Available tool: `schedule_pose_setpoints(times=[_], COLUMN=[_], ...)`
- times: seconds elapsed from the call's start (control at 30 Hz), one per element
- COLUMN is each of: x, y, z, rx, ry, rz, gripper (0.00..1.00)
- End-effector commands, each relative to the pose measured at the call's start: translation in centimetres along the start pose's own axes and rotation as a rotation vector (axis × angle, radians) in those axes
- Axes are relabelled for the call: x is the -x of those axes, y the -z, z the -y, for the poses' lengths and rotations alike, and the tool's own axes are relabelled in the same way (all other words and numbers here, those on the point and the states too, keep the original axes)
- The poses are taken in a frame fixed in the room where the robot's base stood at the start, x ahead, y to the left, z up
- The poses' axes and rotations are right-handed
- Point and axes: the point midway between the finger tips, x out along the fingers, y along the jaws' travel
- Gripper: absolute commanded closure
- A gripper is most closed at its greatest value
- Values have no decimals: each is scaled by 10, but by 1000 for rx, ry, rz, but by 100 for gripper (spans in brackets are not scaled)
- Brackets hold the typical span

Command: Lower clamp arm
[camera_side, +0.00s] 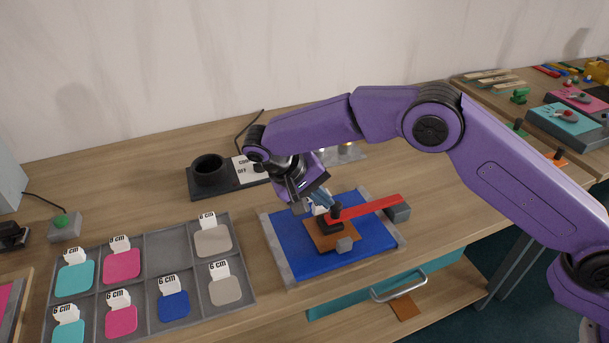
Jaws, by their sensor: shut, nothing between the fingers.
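The red clamp arm (372,207) reaches from a dark pivot or knob (335,212) toward a grey block (398,212) on the right. It looks nearly level, but I cannot tell whether it touches what lies below. Under it a brown square patch (322,236) lies on a blue sheet (292,249) with grey edge strips. A small grey block (344,245) sits at the patch's front edge. My gripper (326,202) is shut and empty, pointing down just left of the clamp's dark end. The fingertips partly hide that end; contact is unclear.
A grey compartment tray (145,243) with several coloured patches tagged "6 cm" lies to the left. A black station with a round cup (210,170) stands behind. A drawer with a metal handle (398,286) is below the front edge. Another bench with tools is at right.

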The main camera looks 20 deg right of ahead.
Motion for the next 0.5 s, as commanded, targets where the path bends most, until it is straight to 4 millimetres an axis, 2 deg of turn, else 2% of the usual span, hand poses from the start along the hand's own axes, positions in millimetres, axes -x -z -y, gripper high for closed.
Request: schedule_pose_setpoints(times=[0.03,0.13,0.3,0.5], x=[14,34,61,85], y=[-5,-4,-4,-3], z=[8,5,1,-2], rx=[13,8,3,-1], ry=[7,4,-1,-6], rz=[-14,-15,-16,-16], gripper=[100,100,100,100])
